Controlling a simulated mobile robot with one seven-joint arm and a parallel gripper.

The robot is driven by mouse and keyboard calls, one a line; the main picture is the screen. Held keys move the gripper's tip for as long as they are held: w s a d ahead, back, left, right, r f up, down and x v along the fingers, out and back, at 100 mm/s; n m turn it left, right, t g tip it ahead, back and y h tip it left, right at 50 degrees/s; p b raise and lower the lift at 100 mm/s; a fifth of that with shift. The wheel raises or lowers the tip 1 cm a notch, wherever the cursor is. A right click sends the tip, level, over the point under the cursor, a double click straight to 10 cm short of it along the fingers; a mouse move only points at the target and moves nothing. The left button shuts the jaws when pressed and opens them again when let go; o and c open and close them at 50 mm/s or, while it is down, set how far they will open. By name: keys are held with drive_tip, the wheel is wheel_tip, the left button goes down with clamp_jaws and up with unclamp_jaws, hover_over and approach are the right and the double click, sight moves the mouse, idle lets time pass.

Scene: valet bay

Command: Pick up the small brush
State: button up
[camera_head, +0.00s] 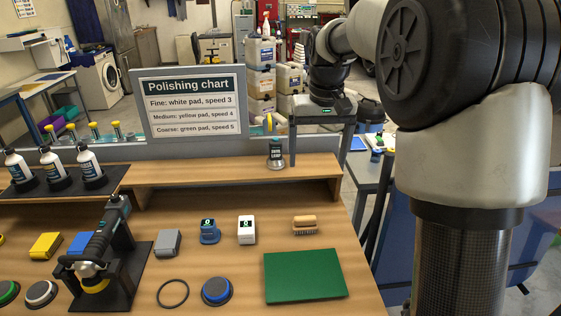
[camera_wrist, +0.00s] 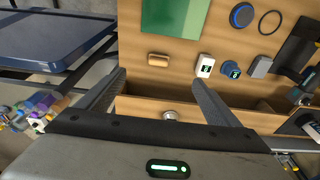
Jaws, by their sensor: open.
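The small brush (camera_head: 304,224) has a tan wooden back and short bristles. It lies on the wooden bench, to the right of a white box with a dark display and behind the green mat. In the wrist view the brush (camera_wrist: 159,60) shows beyond my fingertips, roughly between their lines. My gripper (camera_head: 320,165) is open and empty, above the raised shelf at the back right of the bench. Its two fingers (camera_wrist: 158,78) are wide apart and apart from the brush. Nothing hides the brush in either view.
The green mat (camera_head: 305,275), white box (camera_head: 247,230), blue device (camera_head: 209,231) and grey block (camera_head: 168,243) lie near the brush. A polisher (camera_head: 100,245) stands left. Bare bench surrounds the brush.

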drive_tip(key=w+f+g+b, duration=0.2)
drive_tip(key=w+f, duration=0.7)
drive_tip(key=f, duration=0.3)
hover_over(305, 217)
drive_tip(key=f, duration=1.2)
drive_tip(key=shift+s+d, duration=0.15)
drive_tip(key=shift+d, duration=0.05)
drive_tip(key=shift+w+a+f+p, duration=0.1)
drive_tip(key=shift+f+p, duration=0.1)
drive_tip(key=shift+f, duration=1.4)
drive_tip(key=shift+w+a+f+p, duration=0.1)
drive_tip(key=shift+f+p, duration=0.05)
drive_tip(key=shift+f, duration=1.4)
drive_tip(key=c, duration=1.2)
drive_tip(key=shift+o, duration=0.2)
wheel_tip(305, 217, up, 10)
drive_tip(key=shift+r, duration=0.1)
drive_tip(key=o, duration=0.4)
drive_tip(key=c, duration=0.4)
drive_tip(key=shift+o, duration=0.2)
drive_tip(key=shift+s, duration=0.1)
